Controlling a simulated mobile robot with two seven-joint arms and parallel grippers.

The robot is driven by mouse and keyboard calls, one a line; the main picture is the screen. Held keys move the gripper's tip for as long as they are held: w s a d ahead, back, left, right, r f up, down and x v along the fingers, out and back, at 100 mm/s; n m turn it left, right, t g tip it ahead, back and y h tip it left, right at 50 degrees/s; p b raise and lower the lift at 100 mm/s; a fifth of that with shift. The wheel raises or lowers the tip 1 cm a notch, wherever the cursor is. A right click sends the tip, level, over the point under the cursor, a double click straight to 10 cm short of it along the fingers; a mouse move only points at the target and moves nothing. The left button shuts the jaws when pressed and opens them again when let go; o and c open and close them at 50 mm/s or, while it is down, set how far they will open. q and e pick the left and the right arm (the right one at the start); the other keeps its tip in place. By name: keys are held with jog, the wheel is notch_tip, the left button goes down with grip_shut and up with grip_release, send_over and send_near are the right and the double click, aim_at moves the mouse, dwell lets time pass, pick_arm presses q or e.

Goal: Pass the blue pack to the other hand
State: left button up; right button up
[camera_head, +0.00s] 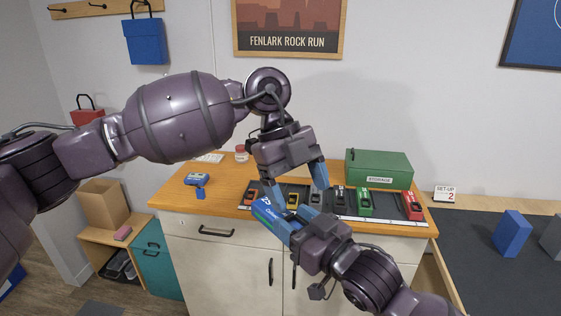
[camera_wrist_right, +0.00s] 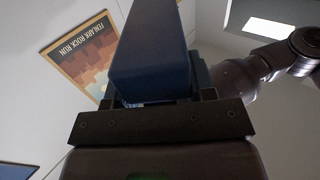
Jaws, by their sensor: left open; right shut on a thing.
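The blue pack (camera_head: 266,213), a box with white lettering and a green stripe, is in the head view above the front edge of the wooden cabinet. My right gripper (camera_head: 291,226) is shut on its lower right end. In the right wrist view the blue pack (camera_wrist_right: 152,55) stands out from between the jaws as a large dark block. My left gripper (camera_head: 297,191) is open just above, fingers pointing down. Its left finger overlaps the upper end of the pack in the picture; I cannot tell whether they touch.
A blue tool (camera_head: 197,183) lies at left. A blue block (camera_head: 511,233) stands on the dark right surface.

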aim_at(262, 209)
pick_arm(q)
jog(key=w+a+r+n+t+y, duration=0.2)
jog(key=w+a+t+y, duration=0.1)
jog(key=w+y, duration=0.1)
notch_tip(262, 209, down, 12)
jog(key=shift+w+r, duration=0.1)
jog(key=shift+r, duration=0.15)
dwell(0.4)
jog(key=shift+c, duration=0.3)
jog(key=c, duration=1)
jog(key=shift+r, duration=0.1)
jog(key=shift+c, duration=0.7)
pick_arm(e)
jog(key=o, duration=0.7)
jog(key=shift+a, duration=0.1)
jog(key=shift+c, duration=0.2)
jog(key=o, duration=0.5)
jog(key=shift+o, duration=0.2)
jog(key=shift+s, duration=0.1)
